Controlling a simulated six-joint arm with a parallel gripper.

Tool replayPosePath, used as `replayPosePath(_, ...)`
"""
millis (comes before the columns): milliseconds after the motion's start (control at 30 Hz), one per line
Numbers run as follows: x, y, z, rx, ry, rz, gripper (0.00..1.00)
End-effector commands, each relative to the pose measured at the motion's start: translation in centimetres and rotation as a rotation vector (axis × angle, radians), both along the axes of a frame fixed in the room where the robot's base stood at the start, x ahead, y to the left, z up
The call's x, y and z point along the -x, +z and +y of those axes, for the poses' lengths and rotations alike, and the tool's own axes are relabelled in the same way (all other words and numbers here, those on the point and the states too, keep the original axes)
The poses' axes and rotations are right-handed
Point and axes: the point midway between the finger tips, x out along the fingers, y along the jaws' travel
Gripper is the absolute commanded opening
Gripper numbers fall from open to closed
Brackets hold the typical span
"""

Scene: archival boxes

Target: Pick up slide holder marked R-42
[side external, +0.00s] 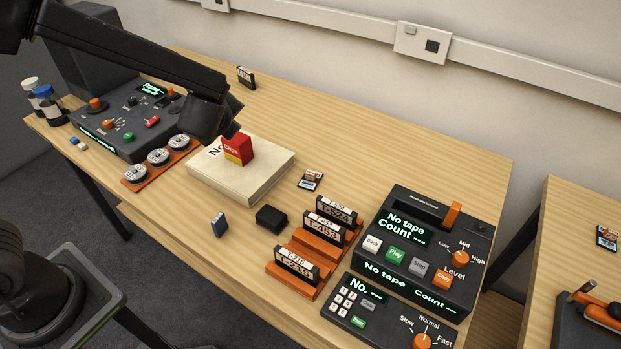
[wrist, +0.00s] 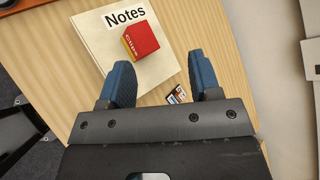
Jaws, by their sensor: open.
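I cannot read R-42 on anything in these frames. A small card-like piece with an orange and white face (side external: 311,180) lies on the table right of the Notes box; it also shows in the wrist view (wrist: 176,95), beside my right finger. A similar small piece (side external: 607,237) lies on the right-hand table. Their markings are too small to read. My gripper (wrist: 160,62) is open and empty, its blue fingers apart above the Notes box area. In the side view its fingertips are hidden behind the dark wrist.
A pale Notes box (side external: 265,178) carries a red and yellow Clips box (side external: 238,149). Several labelled cassettes stand in orange racks (side external: 303,285) near a tape console (side external: 425,245). A black block (side external: 271,218) and a blue-grey block (side external: 219,224) lie in front. The back of the table is mostly clear.

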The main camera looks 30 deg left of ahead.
Motion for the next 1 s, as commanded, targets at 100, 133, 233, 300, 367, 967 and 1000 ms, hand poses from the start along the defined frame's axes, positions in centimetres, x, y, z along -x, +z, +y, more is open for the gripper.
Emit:
replayPosePath(100, -4.2, -3.6, -3.3, -0.231, -0.267, 0.063, 0.57)
replayPosePath(133, -5.0, -4.4, -4.3, -0.285, -0.332, 0.075, 0.57)
replayPosePath(233, -7.4, -7.3, -7.3, -0.449, -0.532, 0.106, 0.57)
replayPosePath(300, -8.5, -9.1, -9.2, -0.542, -0.648, 0.119, 0.57)
replayPosePath(367, -9.1, -10.4, -10.6, -0.603, -0.726, 0.125, 0.57)
replayPosePath(967, -9.9, -16.9, -12.7, -0.703, -0.854, 0.135, 0.57)
replayPosePath(1000, -9.9, -17.5, -12.7, -0.703, -0.854, 0.135, 0.57)
